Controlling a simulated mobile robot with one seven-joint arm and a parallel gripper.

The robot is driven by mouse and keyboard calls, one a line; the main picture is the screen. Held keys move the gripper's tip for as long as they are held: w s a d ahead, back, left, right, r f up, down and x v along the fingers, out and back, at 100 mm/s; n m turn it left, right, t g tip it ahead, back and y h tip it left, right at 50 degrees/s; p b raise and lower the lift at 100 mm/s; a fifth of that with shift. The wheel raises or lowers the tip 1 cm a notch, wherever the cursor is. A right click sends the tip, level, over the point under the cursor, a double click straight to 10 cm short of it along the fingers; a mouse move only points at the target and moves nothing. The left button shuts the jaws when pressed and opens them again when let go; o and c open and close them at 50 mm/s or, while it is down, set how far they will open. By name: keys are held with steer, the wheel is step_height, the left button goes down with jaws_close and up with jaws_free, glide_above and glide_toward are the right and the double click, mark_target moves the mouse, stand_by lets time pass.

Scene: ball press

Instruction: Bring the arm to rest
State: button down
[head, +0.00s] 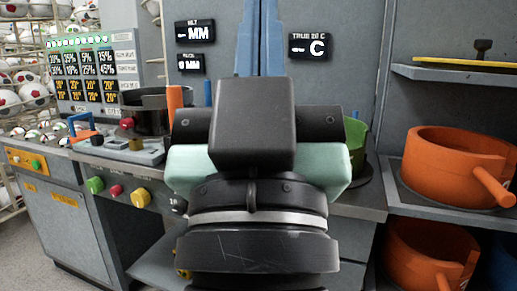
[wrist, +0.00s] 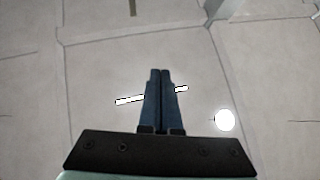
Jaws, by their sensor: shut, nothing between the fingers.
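My arm fills the middle of the head view, with a black block (head: 252,122) and a pale green part (head: 325,170) at its end, held upright in front of the workbench. In the wrist view my gripper (wrist: 160,72) shows two blue fingers close together, shut and empty. In the head view blue finger-like shapes rise above the black block to the top edge. The wrist view shows only a pale panelled surface (wrist: 100,60) beyond the fingers, with a round white spot and a thin white strip.
A machine with coloured knobs (head: 141,197) stands left, with a dark pot (head: 147,112) on it. Wire racks of balls (head: 34,92) are at far left. Orange pots (head: 455,160) sit on shelves at right. A green container (head: 355,143) is partly hidden behind my arm.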

step_height(320, 180, up, 31)
steer(key=s+p, duration=0.1)
steer(key=p, duration=2.9)
steer(key=shift+s+a+r+p, duration=0.15)
steer(key=shift+s+r+p, duration=0.05)
steer(key=shift+p, duration=0.1)
